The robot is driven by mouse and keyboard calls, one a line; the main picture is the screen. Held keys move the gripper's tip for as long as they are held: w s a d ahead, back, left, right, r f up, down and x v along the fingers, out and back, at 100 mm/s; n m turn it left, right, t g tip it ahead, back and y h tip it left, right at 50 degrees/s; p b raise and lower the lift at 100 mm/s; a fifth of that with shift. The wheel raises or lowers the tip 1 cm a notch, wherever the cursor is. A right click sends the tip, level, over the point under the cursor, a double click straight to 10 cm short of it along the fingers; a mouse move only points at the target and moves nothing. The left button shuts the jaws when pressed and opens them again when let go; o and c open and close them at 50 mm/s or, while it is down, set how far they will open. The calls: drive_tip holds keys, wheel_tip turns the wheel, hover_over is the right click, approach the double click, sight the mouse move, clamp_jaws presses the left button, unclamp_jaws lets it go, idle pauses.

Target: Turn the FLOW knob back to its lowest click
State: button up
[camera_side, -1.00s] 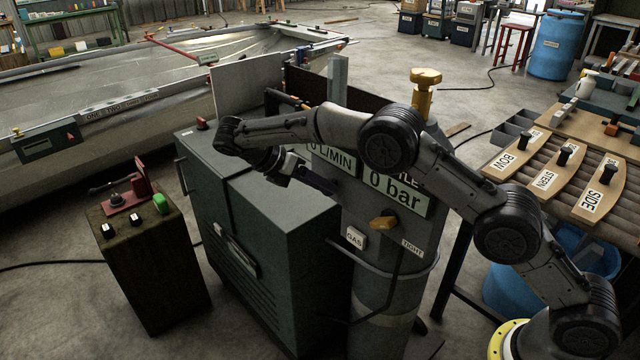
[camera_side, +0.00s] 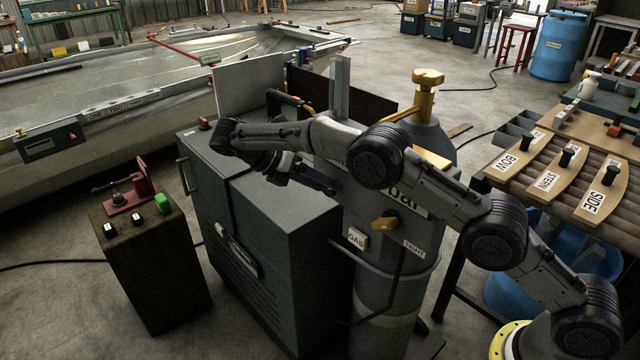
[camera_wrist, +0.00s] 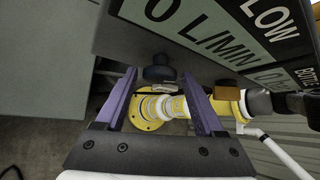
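In the wrist view a dark round knob (camera_wrist: 160,72) sits below a panel that reads FLOW. It lies ahead of my gripper (camera_wrist: 163,80), between the two purple fingertips, which are apart and open. I cannot tell whether a finger touches it. The flow readout (camera_wrist: 200,25) shows a 0 before L/MIN; anything before that is cut off. In the side view my gripper (camera_side: 318,180) is at the left side of the grey gas bottle (camera_side: 380,265), under the readouts. The knob is hidden there behind my arm.
The dark green cabinet (camera_side: 265,225) stands left of the bottle.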

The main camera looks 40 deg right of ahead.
drive_tip(key=shift+o, duration=0.5)
